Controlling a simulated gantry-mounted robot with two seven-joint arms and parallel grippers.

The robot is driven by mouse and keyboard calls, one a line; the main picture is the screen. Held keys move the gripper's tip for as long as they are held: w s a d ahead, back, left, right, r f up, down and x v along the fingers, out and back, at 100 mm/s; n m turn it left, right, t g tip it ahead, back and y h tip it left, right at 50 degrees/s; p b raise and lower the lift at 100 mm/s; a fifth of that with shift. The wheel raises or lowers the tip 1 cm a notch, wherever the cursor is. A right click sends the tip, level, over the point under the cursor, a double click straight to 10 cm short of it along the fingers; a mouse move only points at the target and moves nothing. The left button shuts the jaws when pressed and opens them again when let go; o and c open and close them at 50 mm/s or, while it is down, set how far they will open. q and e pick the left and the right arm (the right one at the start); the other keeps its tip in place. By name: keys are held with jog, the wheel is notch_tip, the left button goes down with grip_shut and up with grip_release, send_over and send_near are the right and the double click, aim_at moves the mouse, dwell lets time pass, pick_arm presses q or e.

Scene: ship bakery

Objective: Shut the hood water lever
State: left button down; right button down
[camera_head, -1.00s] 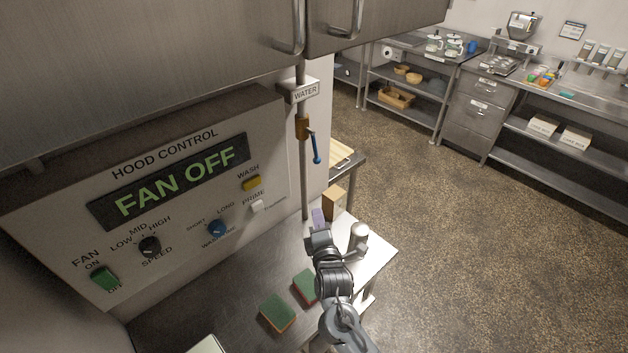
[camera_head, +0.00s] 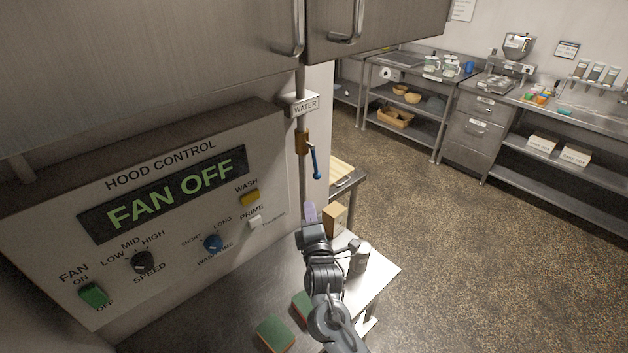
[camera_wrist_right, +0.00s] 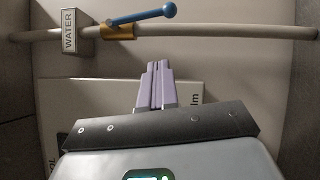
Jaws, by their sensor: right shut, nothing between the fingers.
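The hood water lever (camera_head: 315,164) is a blue handle on a brass valve (camera_head: 302,142) on the vertical pipe, below the WATER sign (camera_head: 304,105). In the head view the handle hangs down, angled slightly away from the pipe. In the right wrist view the blue lever (camera_wrist_right: 143,16) lies nearly along the pipe, tilted from it, with a rounded end. My right gripper (camera_head: 310,211) has pale purple fingers, which show in the wrist view (camera_wrist_right: 157,84) pressed together and empty. It is below the lever and apart from it. My left gripper is not in view.
The hood control panel (camera_head: 170,225) fills the left and reads FAN OFF. Metal cabinet doors (camera_head: 375,25) hang above. Sponges (camera_head: 275,334), a cardboard box (camera_head: 335,220) and a grey canister (camera_head: 359,257) are on the counter near my right arm.

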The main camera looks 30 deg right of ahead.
aim_at(316, 179)
jog(key=s+d+x, duration=0.1)
jog(key=d+x, duration=0.1)
jog(key=x, duration=0.9)
jog(key=shift+w+d+r+p, duration=0.15)
jog(key=shift+d+r+p, duration=0.15)
jog(key=shift+p, duration=0.1)
jog(key=shift+f, duration=0.1)
jog(key=shift+d+n, duration=0.3)
